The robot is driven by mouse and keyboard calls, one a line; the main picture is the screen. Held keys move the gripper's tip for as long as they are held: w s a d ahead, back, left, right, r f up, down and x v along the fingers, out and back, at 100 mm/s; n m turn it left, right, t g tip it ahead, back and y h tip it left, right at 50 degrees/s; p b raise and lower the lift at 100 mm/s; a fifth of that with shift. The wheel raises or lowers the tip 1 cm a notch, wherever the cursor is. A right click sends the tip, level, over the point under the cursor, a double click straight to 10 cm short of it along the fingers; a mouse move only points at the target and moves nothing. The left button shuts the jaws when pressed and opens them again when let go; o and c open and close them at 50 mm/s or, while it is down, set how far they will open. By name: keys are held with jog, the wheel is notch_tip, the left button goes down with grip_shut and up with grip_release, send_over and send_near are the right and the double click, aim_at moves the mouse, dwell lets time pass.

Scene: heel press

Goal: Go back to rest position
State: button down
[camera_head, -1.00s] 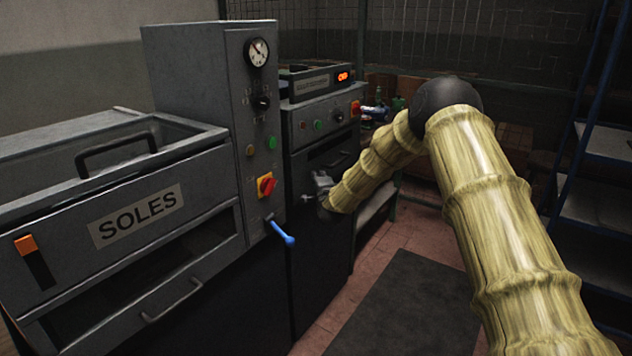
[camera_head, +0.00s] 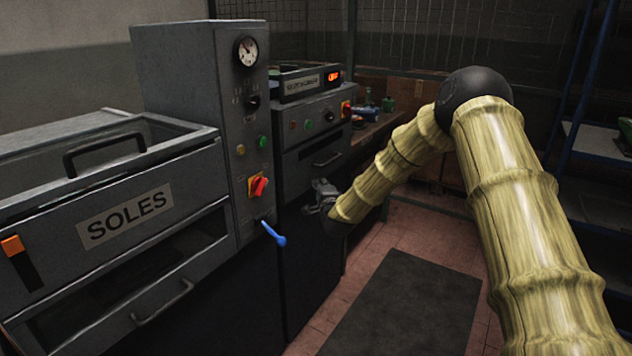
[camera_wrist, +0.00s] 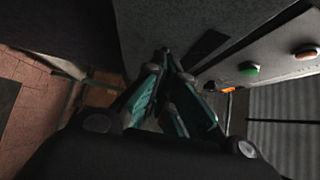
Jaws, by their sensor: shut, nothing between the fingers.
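My gripper (camera_head: 318,198) is at the end of my bent arm, in front of the dark lower front of the second machine (camera_head: 318,128) in the head view. In the wrist view my gripper (camera_wrist: 166,58) has its teal-sided fingers meeting at the tips, with nothing between them. A grey machine surface is close beyond the fingertips; I cannot tell the exact gap. The grey machine labelled SOLES (camera_head: 126,217) stands at the left, with a blue-handled lever (camera_head: 273,234) on its front edge, left of and apart from my gripper.
The SOLES machine has a pressure gauge (camera_head: 246,52) and a red switch (camera_head: 258,187). A bench (camera_head: 372,134) with small items stands behind. Blue-framed shelves (camera_head: 598,145) are at the right. A dark mat (camera_head: 400,305) lies on open tiled floor.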

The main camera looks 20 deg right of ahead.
jog(key=s+a+f+n+g+y+p, duration=0.1)
jog(key=s+a+f+n+g+p, duration=0.2)
jog(key=s+f, duration=0.65)
jog(key=s+a+f+n+g+y, duration=0.1)
jog(key=s+a+f+n+g, duration=0.3)
jog(key=s+f, duration=0.55)
jog(key=s+a+f+n+g+y+p, duration=0.1)
jog(key=s+a+f+n+g+p, duration=0.15)
jog(key=s+a+f, duration=0.65)
jog(key=s+d+f+n+g+p, duration=0.1)
jog(key=s+n+g, duration=0.3)
jog(key=s, duration=1.6)
jog(key=s+d+f+n+g+p, duration=0.1)
jog(key=s+n+g, duration=0.3)
jog(key=s, duration=1.7)
jog(key=shift+d+f+n+p, duration=0.35)
jog(key=shift+f+n+p, duration=0.2)
jog(key=shift+n+p, duration=0.25)
jog(key=shift+s, duration=0.1)
